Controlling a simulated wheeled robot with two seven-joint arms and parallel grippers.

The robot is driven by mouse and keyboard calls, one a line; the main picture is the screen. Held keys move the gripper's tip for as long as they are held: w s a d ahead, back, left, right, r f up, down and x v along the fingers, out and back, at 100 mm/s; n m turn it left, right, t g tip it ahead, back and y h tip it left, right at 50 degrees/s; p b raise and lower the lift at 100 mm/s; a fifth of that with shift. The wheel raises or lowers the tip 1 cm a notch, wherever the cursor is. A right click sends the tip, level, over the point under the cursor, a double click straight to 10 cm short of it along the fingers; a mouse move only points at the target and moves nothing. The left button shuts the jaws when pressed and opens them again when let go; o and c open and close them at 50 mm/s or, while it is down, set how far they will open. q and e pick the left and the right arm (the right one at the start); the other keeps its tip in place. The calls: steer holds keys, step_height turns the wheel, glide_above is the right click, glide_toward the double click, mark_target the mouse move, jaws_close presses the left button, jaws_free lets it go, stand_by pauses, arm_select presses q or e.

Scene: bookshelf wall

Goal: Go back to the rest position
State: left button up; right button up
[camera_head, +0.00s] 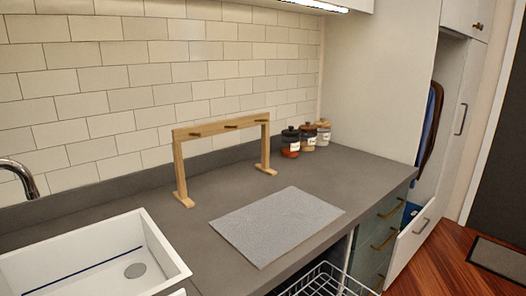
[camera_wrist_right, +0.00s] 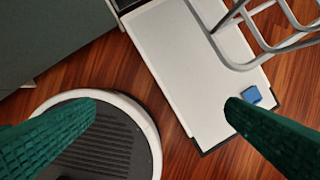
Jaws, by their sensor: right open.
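My right gripper (camera_wrist_right: 158,110) shows in the right wrist view as two green ridged fingers, spread wide apart with nothing between them. It points down over the wooden floor. Neither gripper shows in the head view, and my left gripper is out of sight.
A white wire rack (camera_head: 325,282) juts out below the counter (camera_head: 365,180). In the wrist view, a white panel (camera_wrist_right: 185,60) with a small blue block (camera_wrist_right: 252,95) lies below, near grey bars. A sink (camera_head: 75,262), wooden peg rack (camera_head: 180,165), grey mat (camera_head: 277,224) and jars (camera_head: 308,138) occupy the counter.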

steer(key=s+f+g+p, duration=0.1)
steer(key=s+f+p, duration=0.35)
steer(key=f, duration=0.85)
steer(key=s+d+f, duration=0.1)
steer(key=s+f, duration=0.2)
steer(key=s, duration=0.4)
steer(key=s+d+f, duration=0.2)
steer(key=s+f, duration=0.2)
steer(key=s, duration=0.3)
steer(key=shift+s+d+f+g, duration=0.15)
steer(key=shift+s+f+g, duration=0.1)
steer(key=shift+s+g, duration=0.15)
